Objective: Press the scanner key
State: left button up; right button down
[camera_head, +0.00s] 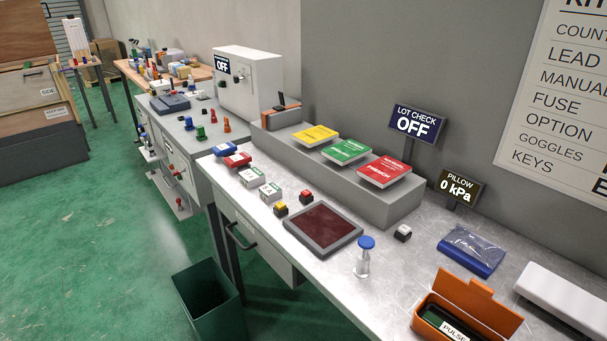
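Several small push keys on dark bases stand on the metal bench (300,268). A yellow-topped key (281,209) and a red-topped key (306,196) sit behind a flat grey-framed pad with a dark red face (322,228). A pale-topped key (403,233) stands alone to the right of the pad. I cannot read a label showing which is the scanner key. The lot check sign (415,124) above the bench reads OFF. Neither of my grippers is in view, and nothing touches the keys.
A blue-topped clear stamp-like piece (365,255) stands beside the pad. An open orange case (468,305), a bagged blue item (470,250) and a PILLOW 0 kPa display (459,189) are on the right. Coloured booklets lie on a grey riser (375,208). A green bin (210,300) stands on the floor.

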aim_at(305, 193)
jog(key=i+j+z, duration=0.1)
jog(key=j, duration=0.25)
jog(key=i+j+z, duration=0.15)
jog(key=i+j, duration=0.15)
jog(key=i+j+z, duration=0.1)
jog(key=j, duration=0.35)
jog(key=i+j+z, duration=0.1)
jog(key=j, duration=0.25)
jog(key=i+j+z, duration=0.15)
jog(key=j, duration=0.3)
jog(key=i+l, duration=0.05)
jog(key=i, duration=0.05)
